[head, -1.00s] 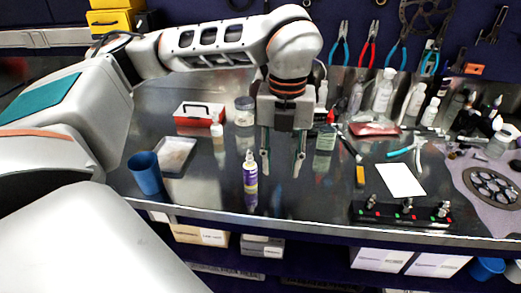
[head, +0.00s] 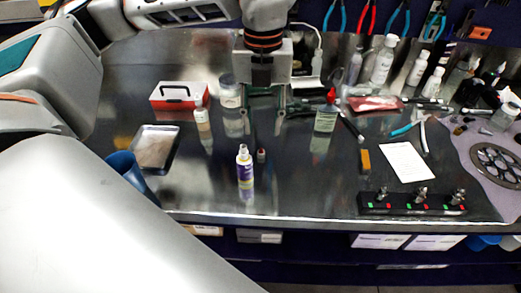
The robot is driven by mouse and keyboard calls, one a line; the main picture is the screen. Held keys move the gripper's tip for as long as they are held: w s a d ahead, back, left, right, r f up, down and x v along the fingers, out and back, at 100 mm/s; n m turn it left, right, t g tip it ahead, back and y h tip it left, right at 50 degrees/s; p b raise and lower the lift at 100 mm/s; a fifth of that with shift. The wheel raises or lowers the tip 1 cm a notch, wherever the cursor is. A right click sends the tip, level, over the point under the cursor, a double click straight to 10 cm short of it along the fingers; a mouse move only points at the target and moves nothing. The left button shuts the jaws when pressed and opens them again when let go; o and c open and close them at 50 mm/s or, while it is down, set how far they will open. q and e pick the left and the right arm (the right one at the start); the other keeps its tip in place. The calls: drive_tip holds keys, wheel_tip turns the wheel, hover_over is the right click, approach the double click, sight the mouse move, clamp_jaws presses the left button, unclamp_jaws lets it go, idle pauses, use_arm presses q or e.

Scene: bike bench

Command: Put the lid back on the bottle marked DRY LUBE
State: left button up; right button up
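A small bottle (head: 245,168) with a white top and a purple and yellow label stands upright near the front middle of the bench; its lettering is too small to read. A small dark, reddish piece (head: 261,155) sits just behind and right of it, apart from it; I cannot tell for sure whether it is a lid. My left gripper (head: 265,104) points down, behind and above both, with its fingers spread and nothing seen between them. My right gripper is not in view.
A red-and-white box (head: 180,95), a jar (head: 230,92), a pale bottle (head: 202,120) and a red-topped bottle (head: 326,116) stand behind. A tray (head: 174,133) and blue cup (head: 122,165) are left. A black strip holder (head: 412,208) is front right.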

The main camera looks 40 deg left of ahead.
sight(261, 148)
use_arm(q)
drive_tip(key=shift+f, duration=1.3)
drive_tip(key=shift+a+f, duration=0.15)
drive_tip(key=shift+f, duration=2.5)
drive_tip(key=shift+s, duration=0.1)
drive_tip(key=c, duration=0.8)
